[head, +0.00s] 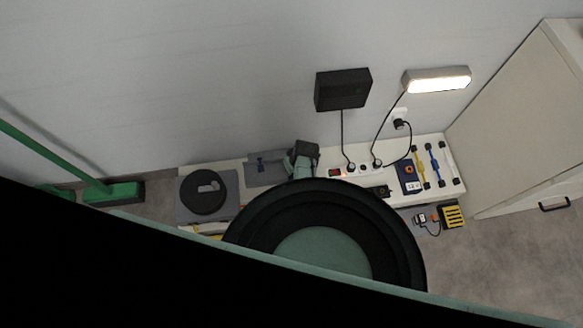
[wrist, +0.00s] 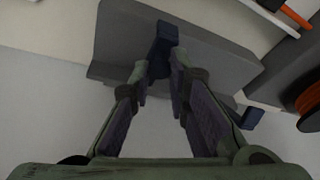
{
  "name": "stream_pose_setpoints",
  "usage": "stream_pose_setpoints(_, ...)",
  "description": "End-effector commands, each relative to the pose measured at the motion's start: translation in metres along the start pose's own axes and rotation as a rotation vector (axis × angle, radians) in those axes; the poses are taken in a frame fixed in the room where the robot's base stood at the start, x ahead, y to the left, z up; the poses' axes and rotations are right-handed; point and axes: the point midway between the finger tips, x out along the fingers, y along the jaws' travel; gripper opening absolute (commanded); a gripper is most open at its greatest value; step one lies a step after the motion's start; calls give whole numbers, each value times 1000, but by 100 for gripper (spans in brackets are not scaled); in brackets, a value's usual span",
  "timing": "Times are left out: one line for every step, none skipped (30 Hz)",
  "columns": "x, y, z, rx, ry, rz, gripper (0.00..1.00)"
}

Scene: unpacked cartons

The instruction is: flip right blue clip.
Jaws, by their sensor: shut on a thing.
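A dark blue clip (wrist: 165,36) stands at the edge of a grey plate in the wrist view. My gripper (wrist: 161,68) is shut on this clip, one finger on each side, and the fingers hide part of it. A second dark blue clip (wrist: 251,117) shows at the plate's other end, apart from my fingers. The grey plate (wrist: 212,65) lies flat; it also shows in the head view (head: 262,174). In the head view my gripper (head: 300,163) is at the plate's right end, and the held clip cannot be made out there.
A black round spool (head: 203,191) lies left of the plate. A power strip (head: 350,171), a blue device (head: 408,177) and several coloured rods (head: 433,165) are to the right on the white bench (head: 452,148). My arm hides much of the bench front. A black box (head: 343,89) hangs on the wall above.

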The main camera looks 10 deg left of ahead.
Motion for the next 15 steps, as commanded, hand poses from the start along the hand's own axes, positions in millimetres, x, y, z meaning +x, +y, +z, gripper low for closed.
stream_pose_setpoints(-4,1,-5,2,-29,-11,0)
stream_pose_setpoints(-5,1,-6,5,-50,-20,0)
stream_pose_setpoints(-6,2,-8,9,-76,-29,0)
stream_pose_setpoints(-6,2,-9,13,-97,-37,0)
stream_pose_setpoints(-7,3,-10,15,-117,-44,0)
stream_pose_setpoints(-7,4,-12,21,-144,-55,0)
stream_pose_setpoints(-8,4,-13,24,-164,-63,0)
stream_pose_setpoints(-8,4,-15,27,-182,-70,0)
stream_pose_setpoints(-8,5,-16,31,-208,-80,0)
stream_pose_setpoints(-9,5,-18,34,-226,-86,0)
stream_pose_setpoints(-9,5,-18,36,-244,-93,0)
stream_pose_setpoints(-9,6,-20,39,-265,-101,0)
stream_pose_setpoints(-9,6,-21,42,-282,-108,0)
stream_pose_setpoints(-10,7,-22,45,-295,-113,0)
stream_pose_setpoints(-10,7,-23,48,-315,-120,0)
